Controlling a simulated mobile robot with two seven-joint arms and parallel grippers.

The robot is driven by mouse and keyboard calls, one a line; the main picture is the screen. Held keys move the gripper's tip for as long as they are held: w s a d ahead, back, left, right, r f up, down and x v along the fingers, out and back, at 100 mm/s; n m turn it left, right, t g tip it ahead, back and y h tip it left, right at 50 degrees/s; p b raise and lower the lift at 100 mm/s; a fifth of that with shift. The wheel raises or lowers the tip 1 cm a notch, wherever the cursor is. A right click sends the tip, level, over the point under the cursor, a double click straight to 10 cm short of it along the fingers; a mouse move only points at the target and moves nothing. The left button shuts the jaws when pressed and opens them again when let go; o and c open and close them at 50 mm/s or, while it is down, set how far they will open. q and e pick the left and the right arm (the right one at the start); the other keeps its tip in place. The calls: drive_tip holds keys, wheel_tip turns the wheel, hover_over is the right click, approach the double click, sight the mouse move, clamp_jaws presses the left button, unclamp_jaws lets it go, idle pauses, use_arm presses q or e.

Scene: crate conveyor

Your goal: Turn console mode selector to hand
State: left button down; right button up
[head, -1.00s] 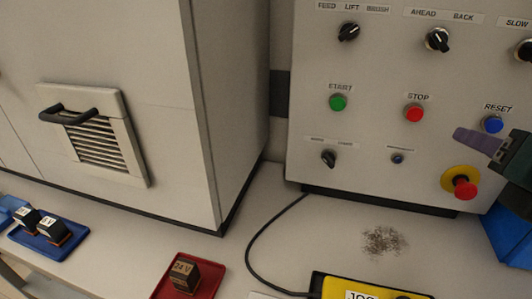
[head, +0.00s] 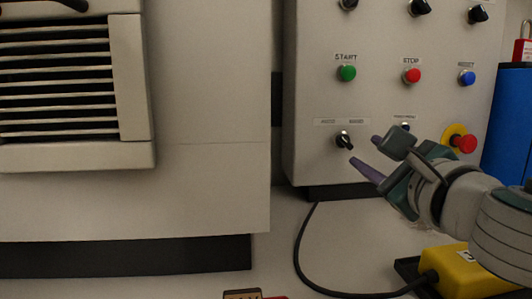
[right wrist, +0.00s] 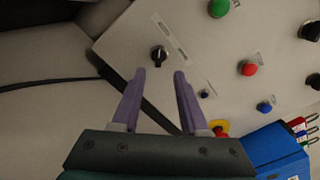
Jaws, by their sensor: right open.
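The mode selector (head: 344,141) is a small black rotary knob at the lower left of the grey console panel (head: 310,100), under a two-word label strip (head: 342,122) too blurred to read surely. Its pale pointer line slants. In the right wrist view the selector (right wrist: 159,55) lies ahead of the fingertips, nearer the left finger. My right gripper (head: 364,150) is open and empty, with purple fingers, just right of the selector and apart from it. It also shows in the right wrist view (right wrist: 160,74). My left gripper is not in view.
Green START (head: 347,73), red STOP (head: 411,76) and blue RESET (head: 466,78) buttons sit above. A red emergency stop (head: 465,144) is right, behind my wrist. A yellow box (head: 462,272) with a black cable (head: 300,245) lies below. A vented cabinet (head: 210,190) stands left.

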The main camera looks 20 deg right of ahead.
sight(348, 144)
drive_tip(key=b+x, duration=0.1)
drive_tip(key=x, duration=0.5)
drive_tip(key=shift+w+a+b, duration=0.1)
drive_tip(key=shift+w+b, duration=0.25)
drive_tip(key=shift+b, duration=0.05)
clamp_jaws()
